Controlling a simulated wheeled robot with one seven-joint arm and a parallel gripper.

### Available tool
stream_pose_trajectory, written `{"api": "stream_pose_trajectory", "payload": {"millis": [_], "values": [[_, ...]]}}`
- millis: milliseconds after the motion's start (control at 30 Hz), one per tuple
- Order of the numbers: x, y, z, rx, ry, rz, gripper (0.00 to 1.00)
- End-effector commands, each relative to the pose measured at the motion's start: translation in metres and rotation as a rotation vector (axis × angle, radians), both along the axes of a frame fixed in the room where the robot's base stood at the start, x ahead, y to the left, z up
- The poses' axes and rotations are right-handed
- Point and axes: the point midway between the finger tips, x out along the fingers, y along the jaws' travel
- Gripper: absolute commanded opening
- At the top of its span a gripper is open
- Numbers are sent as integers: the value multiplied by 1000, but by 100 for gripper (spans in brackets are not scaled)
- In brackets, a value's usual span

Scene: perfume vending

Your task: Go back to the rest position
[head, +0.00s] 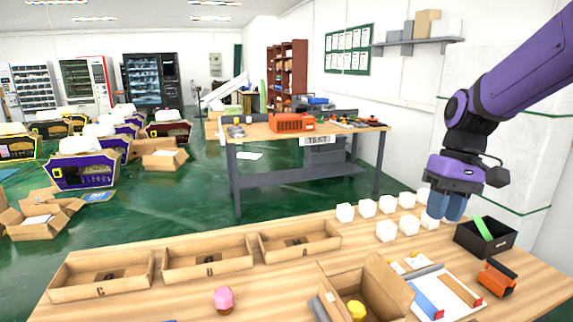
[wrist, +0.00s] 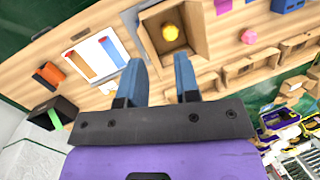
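My purple arm reaches in from the right in the head view. My gripper (head: 447,206) hangs at the right, above the back right of the wooden table (head: 190,293), in front of several white cubes. In the wrist view my gripper (wrist: 163,82) has its two blue fingers apart with nothing between them. A yellow piece (wrist: 171,32) lies in an open cardboard box (wrist: 200,40) beyond the fingertips. It also shows in the head view (head: 356,309). A pink piece (head: 223,299) stands on the table at the front middle.
Wooden trays (head: 209,258) line the table's back edge. White cubes (head: 387,231) stand at back right. A black bin (head: 486,237) with a green item, an orange object (head: 497,278) and a white tray (head: 442,290) with blue and brown bars sit at right.

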Motion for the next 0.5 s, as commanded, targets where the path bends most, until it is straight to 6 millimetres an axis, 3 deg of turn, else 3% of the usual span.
{"api": "stream_pose_trajectory", "payload": {"millis": [200,500], "values": [[-45,3,31,-95,-150,-40,30],[-106,1,57,-166,-365,-107,30]]}}
